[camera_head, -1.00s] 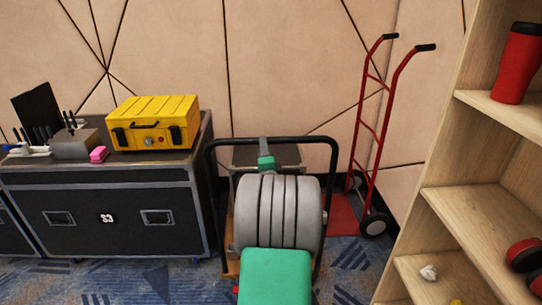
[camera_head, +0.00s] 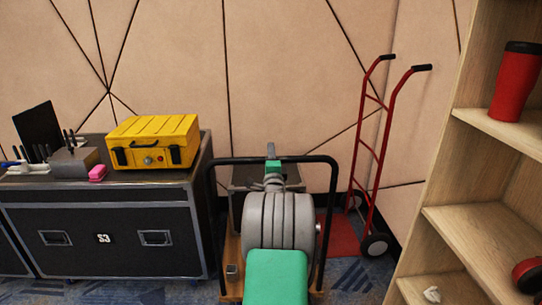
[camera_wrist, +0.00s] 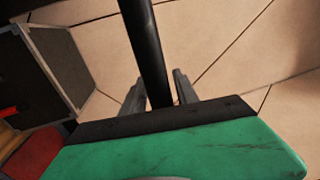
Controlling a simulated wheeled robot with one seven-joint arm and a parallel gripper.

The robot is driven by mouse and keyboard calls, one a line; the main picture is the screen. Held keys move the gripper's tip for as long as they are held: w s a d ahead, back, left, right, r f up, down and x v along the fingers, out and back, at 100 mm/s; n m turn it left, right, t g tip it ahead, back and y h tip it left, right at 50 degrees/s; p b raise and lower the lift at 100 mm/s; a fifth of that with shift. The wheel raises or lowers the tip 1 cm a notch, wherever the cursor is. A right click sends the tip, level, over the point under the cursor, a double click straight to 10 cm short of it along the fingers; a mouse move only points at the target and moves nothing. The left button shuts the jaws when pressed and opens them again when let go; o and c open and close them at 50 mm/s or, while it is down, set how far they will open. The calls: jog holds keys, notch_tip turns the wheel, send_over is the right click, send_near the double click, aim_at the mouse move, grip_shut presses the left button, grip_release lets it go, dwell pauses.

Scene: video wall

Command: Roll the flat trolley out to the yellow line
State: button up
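The flat trolley has a tall black tube handle (camera_head: 328,215) and a wooden deck (camera_head: 233,272). It stands in front of the panelled wall, largely hidden behind my grey and green arm. My gripper (camera_head: 271,152) is at the middle of the handle's top bar. In the wrist view the black handle bar (camera_wrist: 150,50) runs between the two grey fingers (camera_wrist: 160,88), which sit close against it on both sides. The yellow line is not in view.
A black flight case (camera_head: 105,238) with a yellow case (camera_head: 155,142) on top stands left of the trolley. A red hand truck (camera_head: 378,160) leans at the wall to the right. A wooden shelf (camera_head: 480,225) holding a red cup (camera_head: 516,85) fills the right side. Patterned blue carpet shows below.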

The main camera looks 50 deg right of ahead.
grip_shut()
dwell(1.1)
